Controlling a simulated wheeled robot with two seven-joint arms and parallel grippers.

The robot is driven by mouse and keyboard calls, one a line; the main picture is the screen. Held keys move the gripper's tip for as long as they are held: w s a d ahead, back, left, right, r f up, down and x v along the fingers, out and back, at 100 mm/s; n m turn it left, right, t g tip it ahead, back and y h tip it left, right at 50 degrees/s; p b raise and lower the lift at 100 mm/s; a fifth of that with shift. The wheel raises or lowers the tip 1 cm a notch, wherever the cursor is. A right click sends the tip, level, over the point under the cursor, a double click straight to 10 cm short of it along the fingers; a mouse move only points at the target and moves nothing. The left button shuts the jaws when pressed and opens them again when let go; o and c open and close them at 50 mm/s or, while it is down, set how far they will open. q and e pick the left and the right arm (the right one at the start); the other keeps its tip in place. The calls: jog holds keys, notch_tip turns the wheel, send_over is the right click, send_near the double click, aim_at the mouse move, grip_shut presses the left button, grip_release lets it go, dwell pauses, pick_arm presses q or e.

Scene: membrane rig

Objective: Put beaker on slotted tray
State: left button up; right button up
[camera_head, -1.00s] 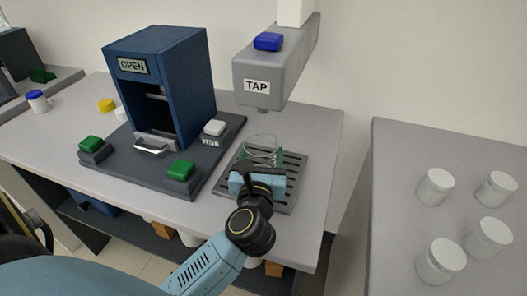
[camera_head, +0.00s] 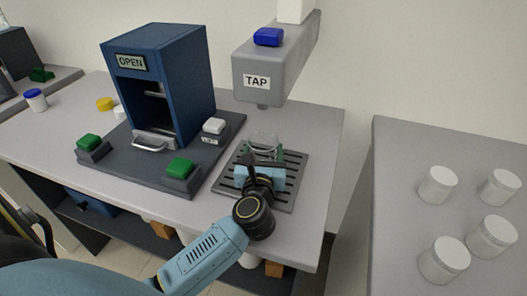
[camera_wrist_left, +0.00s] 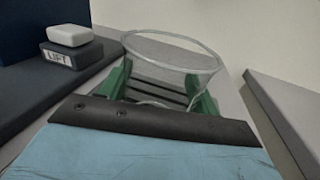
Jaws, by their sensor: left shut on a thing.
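A clear glass beaker (camera_head: 264,142) is upright over the dark slotted tray (camera_head: 285,196), under the tap (camera_head: 257,82). My left gripper (camera_head: 264,158) is shut on it, and its green fingers stand on both sides of the glass. In the left wrist view the beaker (camera_wrist_left: 172,55) shows its wide rim between the green fingers, with the tray slats (camera_wrist_left: 160,88) seen through and below it. The beaker's base is hidden by the gripper, so I cannot tell whether it touches the tray. My right gripper is not in view.
Left of the tray stands a blue cabinet (camera_head: 180,75) marked OPEN on a dark base with green buttons (camera_head: 180,168) and a white LIFT button (camera_head: 213,126). Several white jars (camera_head: 437,185) stand on the right table. The tap hangs close above the beaker.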

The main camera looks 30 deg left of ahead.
pick_arm(q)
jog(key=o, duration=1.1)
jog(key=v, duration=1.2)
jog(key=shift+r, duration=0.1)
